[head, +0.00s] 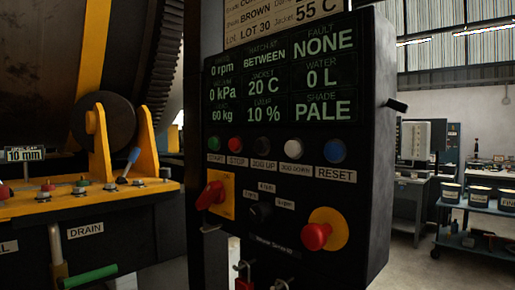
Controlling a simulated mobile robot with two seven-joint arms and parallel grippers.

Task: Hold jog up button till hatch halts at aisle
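The jog up button (264,146) is dark and sits in the middle of a row on the black control panel (372,190). Its label below is small but reads JOG UP. A white jog down button (293,149) is just right of it. The panel's display (283,80) reads BETWEEN in its hatch field, with 0 rpm, 0 kPa, 20 C and fault NONE. I cannot make out the hatch itself; part of a large dark drum (40,60) shows at the left. Neither of my grippers is in view, and nothing covers the button.
A green start, red stop (237,144) and blue reset button share the row. Below are a red rotary switch (211,195), a black selector and a red emergency stop (317,236). A yellow ledge (90,203) with valves is left. A cart (475,230) with tubs stands right.

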